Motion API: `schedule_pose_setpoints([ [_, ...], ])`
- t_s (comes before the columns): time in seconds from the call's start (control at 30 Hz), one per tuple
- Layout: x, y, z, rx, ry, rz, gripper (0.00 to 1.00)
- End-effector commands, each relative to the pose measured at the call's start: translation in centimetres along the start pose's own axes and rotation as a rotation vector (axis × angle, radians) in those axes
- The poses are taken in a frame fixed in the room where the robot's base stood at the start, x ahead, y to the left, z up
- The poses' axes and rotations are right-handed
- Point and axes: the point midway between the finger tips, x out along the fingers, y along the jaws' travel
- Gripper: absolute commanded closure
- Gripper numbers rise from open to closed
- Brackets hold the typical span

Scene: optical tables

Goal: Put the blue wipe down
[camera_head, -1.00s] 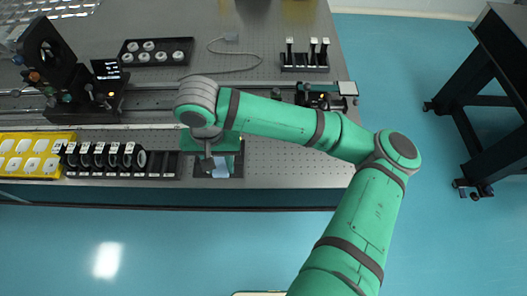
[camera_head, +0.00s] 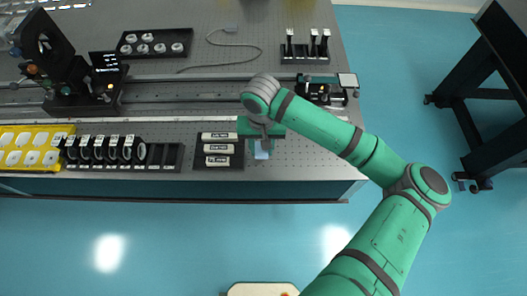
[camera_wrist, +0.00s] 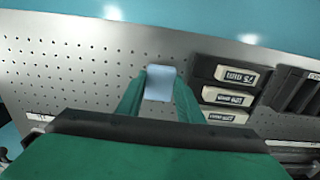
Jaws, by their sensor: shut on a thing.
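The blue wipe (camera_head: 261,150) is a small pale blue piece held at the end of my gripper (camera_head: 262,144), over the perforated optical table (camera_head: 310,155) near its front edge. In the wrist view the wipe (camera_wrist: 160,83) sits between the two green fingers of my gripper (camera_wrist: 158,88), which are shut on it. I cannot tell whether the wipe touches the table. A black tray (camera_head: 203,164) with several white labelled blocks lies just left of my gripper, and it also shows right of the fingers in the wrist view (camera_wrist: 200,72).
A black rack of round optics (camera_head: 168,158) and a yellow tray (camera_head: 45,134) lie further left. A rail (camera_head: 190,88) runs behind my gripper, with a small device (camera_head: 325,92) at its right end. The table right of my gripper is bare.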

Motion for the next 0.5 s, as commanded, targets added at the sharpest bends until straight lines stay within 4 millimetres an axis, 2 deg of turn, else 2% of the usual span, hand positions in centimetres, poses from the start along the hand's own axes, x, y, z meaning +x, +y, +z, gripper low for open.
schedule_pose_setpoints([
  [0.1,1.0,0.7,-0.4,0.004,-0.002,0.001,0.91],
  [0.3,3.6,0.6,-0.3,0.002,-0.001,0.000,0.91],
  [0.5,3.8,0.6,-0.3,0.001,0.000,0.000,0.91],
])
